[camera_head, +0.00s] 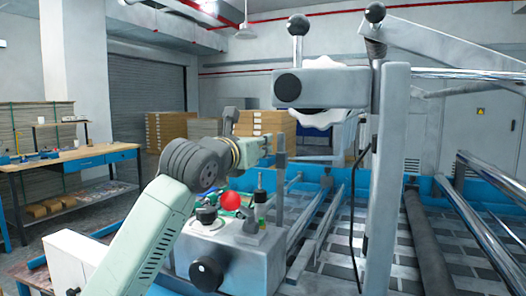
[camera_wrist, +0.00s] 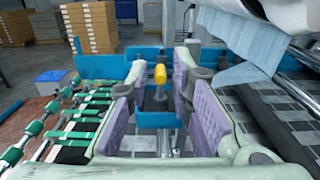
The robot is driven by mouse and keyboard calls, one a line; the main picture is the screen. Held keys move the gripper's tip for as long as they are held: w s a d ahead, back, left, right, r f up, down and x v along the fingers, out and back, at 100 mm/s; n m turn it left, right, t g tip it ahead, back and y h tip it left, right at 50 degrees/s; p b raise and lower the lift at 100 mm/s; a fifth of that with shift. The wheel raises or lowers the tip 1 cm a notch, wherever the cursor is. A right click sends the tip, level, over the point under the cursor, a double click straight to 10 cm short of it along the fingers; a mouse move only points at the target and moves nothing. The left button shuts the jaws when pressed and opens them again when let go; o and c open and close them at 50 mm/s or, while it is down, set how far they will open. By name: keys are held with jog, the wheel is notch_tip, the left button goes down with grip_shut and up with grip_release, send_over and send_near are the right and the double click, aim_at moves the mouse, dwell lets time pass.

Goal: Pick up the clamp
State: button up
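My gripper (camera_wrist: 161,80) is open, with its two purple-padded fingers apart at the left and right of the wrist view. An upright piece with a yellow top (camera_wrist: 160,73) shows between the fingers. It appears to stand beyond them, and nothing is visibly held. I cannot tell for sure whether this piece is the clamp. In the head view, my gripper (camera_head: 255,150) is at the end of the pale green arm, above the machine's side housing and partly hidden by my wrist. No clamp can be clearly made out in that view.
A grey control housing (camera_head: 235,250) with a red ball knob (camera_head: 230,201) and a black knob (camera_head: 207,273) is below my arm. A tall machine post (camera_head: 388,180) and metal rollers (camera_head: 485,245) are to the right. A workbench (camera_head: 75,160) stands at the left.

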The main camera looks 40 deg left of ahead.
jog(key=x, duration=0.2)
jog(key=shift+w+a+p, duration=0.1)
jog(key=shift+w+p, duration=0.25)
jog(key=shift+w, duration=0.05)
grip_shut()
